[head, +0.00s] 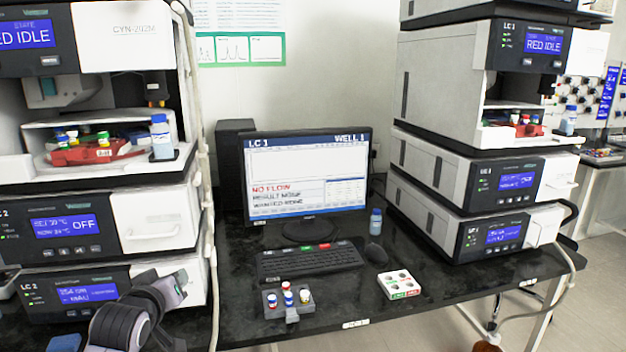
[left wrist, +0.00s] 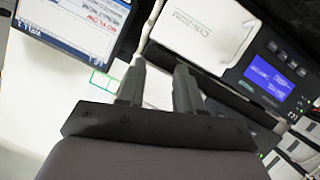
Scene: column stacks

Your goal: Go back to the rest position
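My left gripper (head: 172,290) is in front of the lower modules of the left column stack, at the lower left of the head view. In the left wrist view its two fingers (left wrist: 158,85) stand apart with nothing between them, so it is open and empty. The left stack (head: 160,220) rises behind it, with blue-screened LC 2 units. My right gripper is not in the head view.
The dark bench (head: 350,305) holds a monitor (head: 307,175), a keyboard (head: 310,260), a grey vial rack (head: 271,303), a white rack (head: 400,285) and a blue-capped bottle (head: 376,221). The right stack (head: 470,180) stands at the right.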

